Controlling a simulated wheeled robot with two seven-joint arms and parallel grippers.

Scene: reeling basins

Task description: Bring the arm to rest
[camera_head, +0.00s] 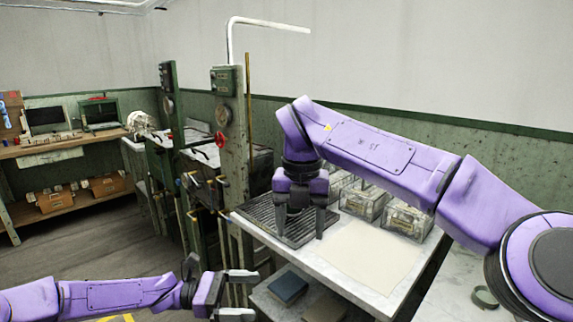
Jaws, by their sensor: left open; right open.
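My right arm is purple and reaches in from the right across the white table (372,258). My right gripper (300,222) points down over the dark ribbed mat (262,215) at the table's left part. Its fingers are apart and I see nothing held between them; whether the tips touch the mat or table I cannot tell. My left arm comes in low from the left. My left gripper (245,296) points right, open and empty, in front of the table and lower than its top.
Clear lidded boxes (403,216) stand along the table's back. A dark blue book-like item (288,286) lies on a lower shelf. Green machinery posts with a red-handled valve (221,139) stand left of the table. A wooden bench (60,146) is at far left. Floor between is open.

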